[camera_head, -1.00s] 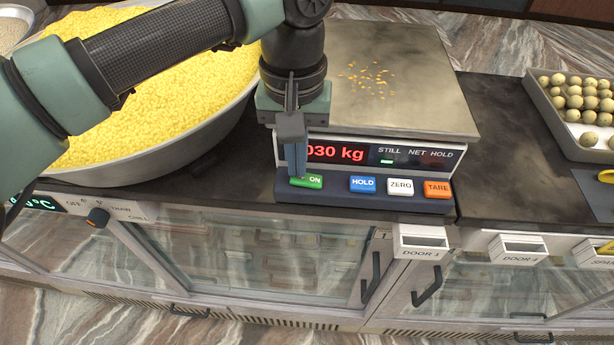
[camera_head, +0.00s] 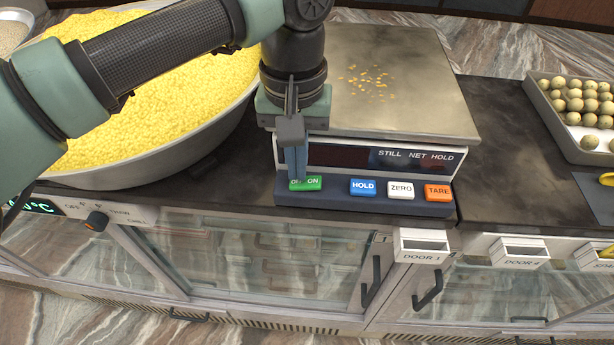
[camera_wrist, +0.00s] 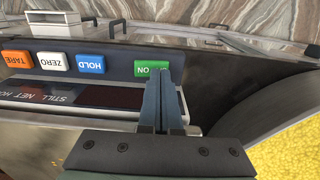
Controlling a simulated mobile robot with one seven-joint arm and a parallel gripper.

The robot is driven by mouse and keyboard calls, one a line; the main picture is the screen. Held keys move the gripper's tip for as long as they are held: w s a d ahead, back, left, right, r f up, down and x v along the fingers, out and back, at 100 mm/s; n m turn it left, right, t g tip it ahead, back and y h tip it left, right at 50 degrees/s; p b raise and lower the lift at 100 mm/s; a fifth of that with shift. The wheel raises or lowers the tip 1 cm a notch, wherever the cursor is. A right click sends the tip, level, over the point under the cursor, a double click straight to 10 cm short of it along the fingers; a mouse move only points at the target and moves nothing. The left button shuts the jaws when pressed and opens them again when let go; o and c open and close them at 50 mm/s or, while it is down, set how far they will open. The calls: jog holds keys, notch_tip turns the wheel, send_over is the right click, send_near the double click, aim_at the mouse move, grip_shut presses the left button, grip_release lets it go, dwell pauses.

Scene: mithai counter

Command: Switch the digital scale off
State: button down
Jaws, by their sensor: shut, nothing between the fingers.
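The digital scale (camera_head: 395,75) stands on the dark counter, with a few yellow crumbs on its metal plate. Its display (camera_head: 340,156) is dark, with no digits lit; it also shows dark in the wrist view (camera_wrist: 105,97). The green on/off button (camera_head: 312,183) is at the left end of the button row and shows in the wrist view (camera_wrist: 146,68). My gripper (camera_head: 298,174) is shut and empty, pointing down, its fingertips at the left part of the green button. In the wrist view the fingers (camera_wrist: 160,85) cover part of that button. I cannot tell whether they touch it.
Blue HOLD (camera_head: 363,187), white ZERO (camera_head: 400,191) and orange TARE (camera_head: 437,192) buttons sit to the right. A large bowl of yellow grains (camera_head: 150,170) stands close on the left. A tray of round sweets (camera_head: 550,120) is at the right. Glass-door cabinets lie below.

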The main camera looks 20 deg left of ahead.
notch_tip(320, 180, up, 6)
jog(key=p, duration=0.3)
dwell(0.3)
dwell(0.4)
